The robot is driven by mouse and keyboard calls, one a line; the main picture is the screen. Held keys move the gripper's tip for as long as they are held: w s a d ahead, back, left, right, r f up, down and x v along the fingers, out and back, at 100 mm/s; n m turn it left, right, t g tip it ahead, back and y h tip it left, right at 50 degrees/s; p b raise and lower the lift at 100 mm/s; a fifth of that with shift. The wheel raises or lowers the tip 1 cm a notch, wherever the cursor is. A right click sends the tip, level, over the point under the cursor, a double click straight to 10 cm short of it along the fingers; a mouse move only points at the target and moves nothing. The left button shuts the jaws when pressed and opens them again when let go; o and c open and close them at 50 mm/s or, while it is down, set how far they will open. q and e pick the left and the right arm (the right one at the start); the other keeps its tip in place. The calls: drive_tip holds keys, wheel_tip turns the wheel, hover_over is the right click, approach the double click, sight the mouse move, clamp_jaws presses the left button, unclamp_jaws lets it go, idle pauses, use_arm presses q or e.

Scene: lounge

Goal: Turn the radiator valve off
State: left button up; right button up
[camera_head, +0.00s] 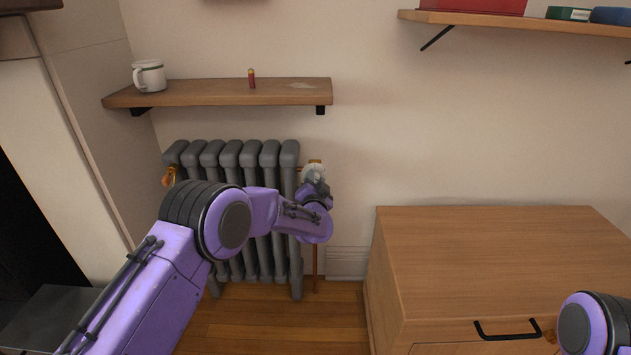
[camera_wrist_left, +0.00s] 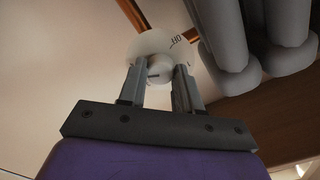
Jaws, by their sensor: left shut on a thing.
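The grey radiator (camera_head: 235,158) stands against the wall; some of its columns also show in the left wrist view (camera_wrist_left: 226,45). The white radiator valve (camera_head: 313,169) is at its right end, at the top of a copper pipe. In the left wrist view the valve (camera_wrist_left: 150,44) is a round white dial with dark lettering, only partly readable, and a knob (camera_wrist_left: 159,70). My left gripper (camera_head: 315,184) is at the valve. Its two fingers (camera_wrist_left: 159,78) are shut on the knob, one on each side. My right gripper is out of view.
A wooden shelf (camera_head: 215,94) with a white mug (camera_head: 149,75) and a small red cylinder (camera_head: 252,78) is above the radiator. A wooden cabinet (camera_head: 500,255) stands to the right. My right arm shows at the lower right.

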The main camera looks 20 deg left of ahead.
use_arm(q)
drive_tip(key=n, duration=0.2)
drive_tip(key=shift+n+p, duration=0.3)
drive_tip(key=shift+p, duration=0.05)
drive_tip(key=n, duration=0.3)
drive_tip(key=shift+n, duration=0.3)
drive_tip(key=m+b, duration=0.6)
drive_tip(key=m, duration=0.5)
drive_tip(key=m+b, duration=0.7)
drive_tip(key=m, duration=0.3)
drive_tip(key=m+b, duration=0.7)
drive_tip(key=m, duration=0.4)
drive_tip(key=shift+f+m, duration=0.3)
drive_tip(key=shift+f, duration=0.05)
drive_tip(key=shift+r+n+b, duration=0.15)
drive_tip(key=shift+n+b, duration=0.35)
drive_tip(key=shift+n, duration=0.1)
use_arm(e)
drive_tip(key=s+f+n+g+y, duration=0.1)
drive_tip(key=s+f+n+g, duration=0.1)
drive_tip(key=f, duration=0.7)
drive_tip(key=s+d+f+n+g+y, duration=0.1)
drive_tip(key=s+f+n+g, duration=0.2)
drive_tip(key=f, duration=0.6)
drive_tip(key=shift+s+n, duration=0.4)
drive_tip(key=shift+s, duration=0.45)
